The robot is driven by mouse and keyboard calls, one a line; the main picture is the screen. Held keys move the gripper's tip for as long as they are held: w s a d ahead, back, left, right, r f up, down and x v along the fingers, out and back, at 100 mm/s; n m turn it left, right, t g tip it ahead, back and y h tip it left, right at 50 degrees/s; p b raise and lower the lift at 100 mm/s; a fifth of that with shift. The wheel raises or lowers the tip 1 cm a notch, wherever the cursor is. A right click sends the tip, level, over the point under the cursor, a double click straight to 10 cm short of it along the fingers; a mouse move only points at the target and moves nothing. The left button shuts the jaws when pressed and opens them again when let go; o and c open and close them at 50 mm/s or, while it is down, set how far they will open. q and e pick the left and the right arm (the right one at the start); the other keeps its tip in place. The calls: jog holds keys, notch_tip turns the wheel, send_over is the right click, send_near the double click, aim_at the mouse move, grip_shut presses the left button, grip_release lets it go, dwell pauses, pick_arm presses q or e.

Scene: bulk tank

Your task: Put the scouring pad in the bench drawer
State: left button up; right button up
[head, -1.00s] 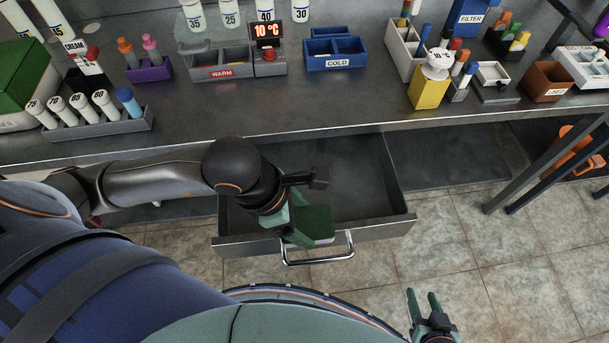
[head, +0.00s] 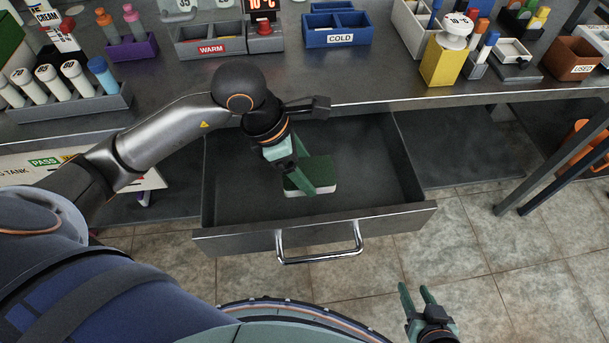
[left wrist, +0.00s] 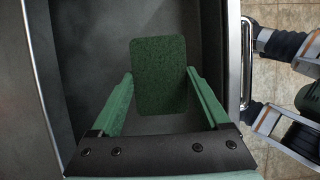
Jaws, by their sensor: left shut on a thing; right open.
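The scouring pad (head: 320,176) is a green rectangle with a white underside. My left gripper (head: 300,179) is shut on it, one finger along its near left side. In the left wrist view the pad (left wrist: 158,75) lies between the two green fingers (left wrist: 160,95). The bench drawer (head: 395,222) is pulled out, and the pad is inside its outline, over the bare dark floor. I cannot tell whether the pad touches the drawer floor. My right gripper (head: 418,296) is open and empty, low in front of the drawer, over the tiles.
The drawer's metal handle (head: 320,256) sticks out at the front. The bench top (head: 370,82) above holds a grey WARM bin (head: 211,48), a blue COLD bin (head: 338,38) and a yellow block (head: 441,65). The drawer's right part is clear. Table legs (head: 560,165) stand at right.

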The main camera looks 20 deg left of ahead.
aim_at(301, 161)
pick_arm(q)
jog(key=w+f, duration=0.2)
jog(key=shift+w+a+f, duration=0.1)
jog(key=shift+a+f, duration=0.3)
jog(key=shift+w+a+f, duration=0.1)
jog(key=shift+w+f, duration=0.05)
jog(key=shift+f, duration=1.55)
jog(key=shift+b, duration=0.3)
jog(key=shift+f, duration=0.15)
jog(key=o, duration=1)
jog(key=shift+o, duration=0.2)
jog(key=shift+a+r, duration=0.1)
jog(key=shift+r, duration=0.3)
jog(key=p+v, duration=0.1)
jog(key=v, duration=1)
jog(key=shift+r, duration=0.2)
